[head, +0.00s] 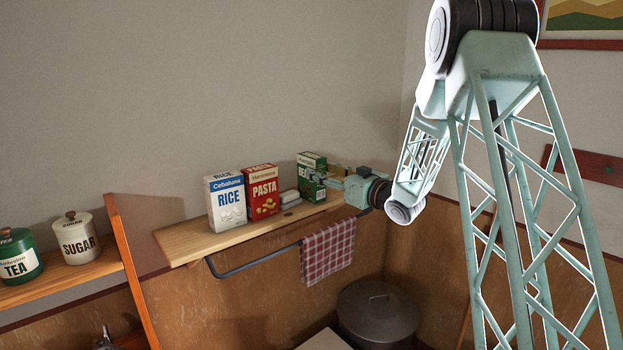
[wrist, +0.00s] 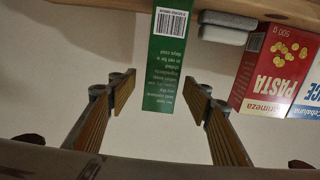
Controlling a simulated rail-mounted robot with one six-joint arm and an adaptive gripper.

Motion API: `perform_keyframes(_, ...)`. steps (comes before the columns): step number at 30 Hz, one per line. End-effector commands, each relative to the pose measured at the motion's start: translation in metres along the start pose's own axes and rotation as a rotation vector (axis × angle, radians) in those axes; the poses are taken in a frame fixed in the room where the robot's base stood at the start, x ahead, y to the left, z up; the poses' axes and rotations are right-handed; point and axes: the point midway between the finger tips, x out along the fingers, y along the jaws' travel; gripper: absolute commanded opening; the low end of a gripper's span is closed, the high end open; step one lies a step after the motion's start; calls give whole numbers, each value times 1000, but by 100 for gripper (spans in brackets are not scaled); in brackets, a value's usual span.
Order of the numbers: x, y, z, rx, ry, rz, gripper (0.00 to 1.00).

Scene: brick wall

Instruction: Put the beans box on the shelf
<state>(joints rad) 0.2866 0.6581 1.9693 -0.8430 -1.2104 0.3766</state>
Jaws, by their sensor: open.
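The green beans box (head: 312,165) stands upright on the wooden shelf (head: 200,245), towards its right end. My gripper (head: 322,178) is beside the box at the right, with its fingers reaching towards it and hiding part of its front. In the wrist view, which is upside down, the beans box (wrist: 168,55) shows a side with a barcode and printed text. It lies between the two spread fingers of my gripper (wrist: 160,82). A gap shows on each side of the box, so the fingers are open and seem not to touch it.
A red pasta box (head: 263,191) and a blue-and-white rice box (head: 226,202) stand to the left on the shelf. Small grey blocks (head: 289,197) lie between pasta and beans. A checked towel (head: 328,250) hangs from the rail below. A lidded dark bin (head: 378,315) stands underneath.

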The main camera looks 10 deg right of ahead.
Motion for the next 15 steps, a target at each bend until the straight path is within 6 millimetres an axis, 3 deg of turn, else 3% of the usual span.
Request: perform_keyframes(15,6,0,-1,-1,1,0,45)
